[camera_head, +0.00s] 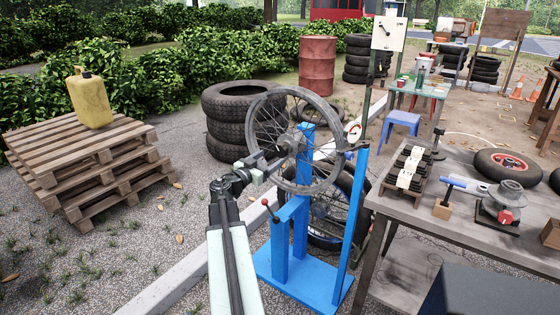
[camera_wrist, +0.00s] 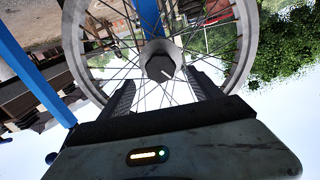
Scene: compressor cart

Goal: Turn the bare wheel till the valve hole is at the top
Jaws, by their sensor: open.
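The bare wheel (camera_head: 334,104), a grey rim with thin spokes and no tyre, is held upright in a blue stand (camera_head: 298,240). My gripper (camera_head: 276,162) is at the wheel's near left side, close to the hub. In the wrist view the dark hub (camera_wrist: 160,66) lies between and beyond the two dark fingers of my gripper (camera_wrist: 160,80). The fingers are spread apart, with spokes seen between them and nothing clamped. I cannot tell whether the fingertips reach the spokes. The valve hole cannot be made out in either view.
A tyred wheel (camera_head: 340,225) stands low behind the blue stand. A workbench (camera_head: 390,206) with tools is close on the right. Stacked tyres (camera_head: 230,130) stand behind, and pallets (camera_head: 75,165) with a yellow can (camera_head: 90,100) are left. Gravel between pallets and stand is clear.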

